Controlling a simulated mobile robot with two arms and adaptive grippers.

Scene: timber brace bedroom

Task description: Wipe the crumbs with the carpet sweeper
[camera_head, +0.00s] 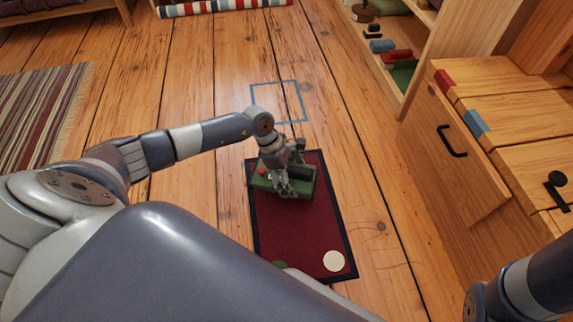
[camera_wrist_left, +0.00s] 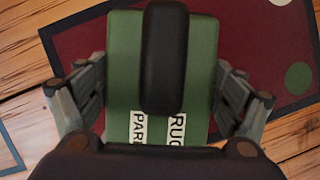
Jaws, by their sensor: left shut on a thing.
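The carpet sweeper (camera_head: 298,185) is a green box with a black handle grip on top. It is on the far part of a dark red mat (camera_head: 300,235) with a black border. My left gripper (camera_head: 286,188) is over it, its fingers shut on the sweeper's two sides. In the left wrist view the sweeper (camera_wrist_left: 204,60) fills the space between the fingers, with white lettered labels on its top. No crumbs can be made out. My right arm shows at the lower right, but its gripper is out of view.
A cream disc (camera_head: 334,261) and a partly hidden green disc (camera_head: 279,265) are on the mat's near end. A blue square outline (camera_head: 278,101) marks the floor beyond the mat. A wooden drawer cabinet (camera_head: 470,165) stands at right. A striped rug (camera_head: 40,115) lies at left.

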